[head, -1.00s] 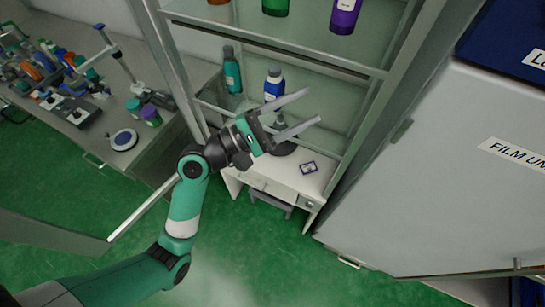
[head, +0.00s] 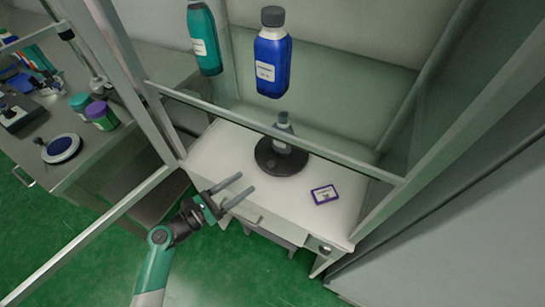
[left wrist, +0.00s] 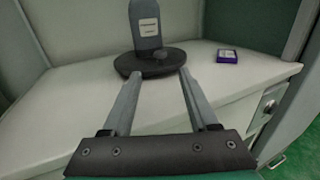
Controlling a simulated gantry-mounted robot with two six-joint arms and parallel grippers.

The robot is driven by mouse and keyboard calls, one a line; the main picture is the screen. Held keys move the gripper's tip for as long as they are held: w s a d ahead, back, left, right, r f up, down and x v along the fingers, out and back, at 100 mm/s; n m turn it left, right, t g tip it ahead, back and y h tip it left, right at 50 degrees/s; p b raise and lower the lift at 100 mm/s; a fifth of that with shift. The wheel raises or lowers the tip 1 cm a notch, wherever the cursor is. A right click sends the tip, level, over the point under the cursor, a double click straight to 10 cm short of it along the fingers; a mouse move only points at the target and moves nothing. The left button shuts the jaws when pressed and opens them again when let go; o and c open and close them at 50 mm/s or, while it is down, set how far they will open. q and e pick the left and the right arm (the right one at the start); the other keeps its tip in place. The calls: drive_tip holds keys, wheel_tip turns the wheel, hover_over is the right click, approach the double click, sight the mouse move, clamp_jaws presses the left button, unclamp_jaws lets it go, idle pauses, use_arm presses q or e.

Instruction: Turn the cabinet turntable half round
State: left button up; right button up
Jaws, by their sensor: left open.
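The cabinet turntable (head: 281,166) is a dark round disc on the white bottom surface of the cabinet. A grey bottle with a pale label (head: 283,130) stands upright on it. My right gripper is not in view.
A small purple-edged box (head: 325,194) lies on the white surface (head: 220,150) right of the turntable. A blue bottle (head: 271,60) and a teal bottle (head: 203,40) stand on the shelf above. The shelf's front rail (head: 330,152) crosses above the turntable.

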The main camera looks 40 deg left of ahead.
sight(268, 166)
use_arm(q)
drive_tip(key=shift+w+d+f, duration=0.1)
drive_tip(key=shift+d+f, duration=0.05)
drive_tip(key=shift+d, duration=0.2)
drive_tip(key=w+b, duration=0.1)
drive_tip(key=w, duration=0.2)
drive_tip(key=w+b, duration=0.1)
drive_tip(key=w, duration=0.3)
drive_tip(key=w+b, duration=0.1)
drive_tip(key=w, duration=0.3)
drive_tip(key=shift+w+d+r, duration=0.15)
drive_tip(key=shift+d+r, duration=0.05)
drive_tip(key=shift+r, duration=0.05)
clamp_jaws()
idle(0.5)
